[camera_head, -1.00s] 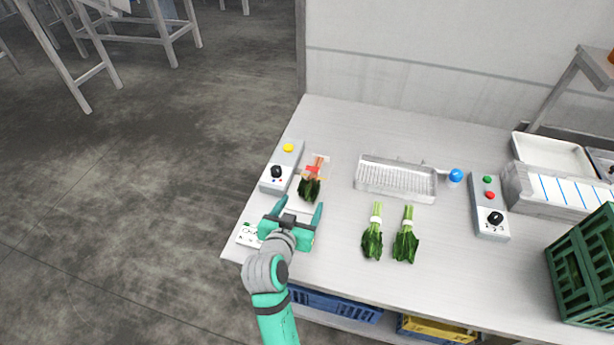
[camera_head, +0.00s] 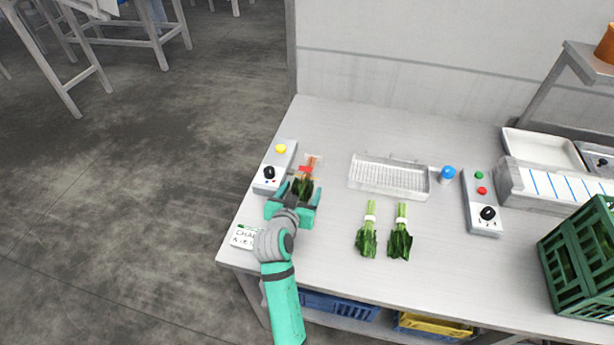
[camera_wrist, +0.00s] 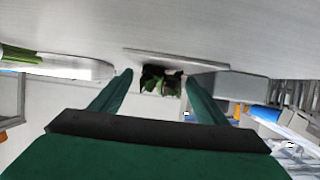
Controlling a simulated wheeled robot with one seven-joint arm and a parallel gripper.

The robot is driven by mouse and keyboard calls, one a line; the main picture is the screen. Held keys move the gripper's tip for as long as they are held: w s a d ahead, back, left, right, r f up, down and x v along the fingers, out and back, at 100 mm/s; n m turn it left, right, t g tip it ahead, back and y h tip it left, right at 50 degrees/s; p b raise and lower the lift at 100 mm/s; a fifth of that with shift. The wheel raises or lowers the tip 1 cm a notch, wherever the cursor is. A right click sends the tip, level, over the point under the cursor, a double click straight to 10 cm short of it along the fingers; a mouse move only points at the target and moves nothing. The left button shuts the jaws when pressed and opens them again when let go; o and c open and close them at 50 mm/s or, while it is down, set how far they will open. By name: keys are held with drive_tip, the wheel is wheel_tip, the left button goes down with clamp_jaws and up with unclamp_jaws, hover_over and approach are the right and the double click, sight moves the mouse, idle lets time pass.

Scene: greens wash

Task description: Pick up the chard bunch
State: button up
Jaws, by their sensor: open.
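In the wrist view the dark green leaves (camera_wrist: 163,82) show ahead, between the two green fingertips. I cannot tell whether the fingers touch them.
A control box (camera_head: 275,168) with a yellow button stands close left of the chard. A label card (camera_head: 246,236) lies nearer. Two green bunches (camera_head: 367,238) (camera_head: 400,240) lie right, below a metal tray (camera_head: 388,190). A green crate (camera_head: 580,262) stands far right.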

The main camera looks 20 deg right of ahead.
drive_tip(key=c, duration=1.3)
drive_tip(key=shift+o, duration=0.2)
drive_tip(key=shift+w+r, duration=0.1)
drive_tip(key=shift+r, duration=0.05)
